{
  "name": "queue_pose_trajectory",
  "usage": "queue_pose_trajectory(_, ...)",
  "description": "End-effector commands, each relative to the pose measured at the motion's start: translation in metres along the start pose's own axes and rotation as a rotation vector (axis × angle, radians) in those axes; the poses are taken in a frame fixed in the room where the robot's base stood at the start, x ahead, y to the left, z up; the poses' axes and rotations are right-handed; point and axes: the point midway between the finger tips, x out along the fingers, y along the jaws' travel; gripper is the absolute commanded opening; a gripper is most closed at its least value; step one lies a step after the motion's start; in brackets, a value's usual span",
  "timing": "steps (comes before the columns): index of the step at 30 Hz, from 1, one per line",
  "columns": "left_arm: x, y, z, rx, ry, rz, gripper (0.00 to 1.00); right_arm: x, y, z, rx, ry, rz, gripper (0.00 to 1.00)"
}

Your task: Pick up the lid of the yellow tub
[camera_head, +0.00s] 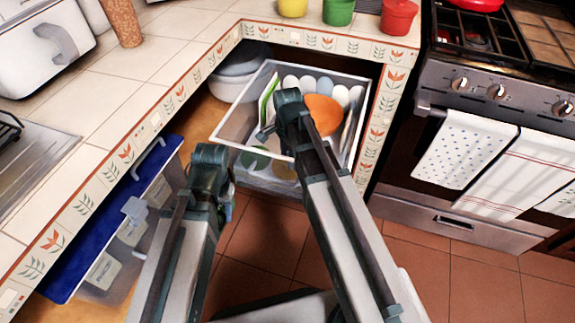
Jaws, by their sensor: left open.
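The yellow tub (292,8) stands on the tiled counter at the top, cut off by the picture's edge, so its lid is out of view. A green tub (338,12) and a red tub (398,17) stand to its right. My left gripper (208,156) is open, low in front of the counter and far from the tub. My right gripper (286,98) is over the open drawer, below the yellow tub in the picture. Its fingers cannot be made out clearly. I see nothing held in either gripper.
An open drawer (362,100) with an orange bowl (324,114) and several plates juts out below the counter. The stove (480,90) stands right. Tiled floor (470,275) is clear at lower right.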

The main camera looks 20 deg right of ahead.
Motion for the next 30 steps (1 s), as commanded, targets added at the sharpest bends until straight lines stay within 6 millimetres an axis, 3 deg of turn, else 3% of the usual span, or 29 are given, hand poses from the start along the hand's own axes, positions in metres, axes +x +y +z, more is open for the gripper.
queue_pose_trajectory(1, 0.000, 0.000, 0.000, 0.000, 0.000, 0.000, 0.47, 0.000, 0.000, 0.000, 0.000, 0.000, 0.000, 0.38)
queue_pose_trajectory(7, 0.000, 0.000, 0.000, 0.000, 0.000, 0.000, 0.47, 0.000, 0.000, 0.000, 0.000, 0.000, 0.000, 0.02)
queue_pose_trajectory(8, 0.000, 0.000, 0.000, 0.000, 0.000, 0.000, 0.47, 0.000, 0.000, 0.000, 0.000, 0.000, 0.000, 0.00)
queue_pose_trajectory(20, -0.003, 0.000, 0.000, 0.000, 0.000, 0.000, 0.47, -0.003, 0.000, 0.000, 0.000, 0.000, 0.000, 0.00)
queue_pose_trajectory(30, -0.037, -0.003, 0.002, -0.002, 0.000, 0.005, 0.47, -0.037, 0.000, 0.000, 0.000, 0.000, 0.000, 0.00)
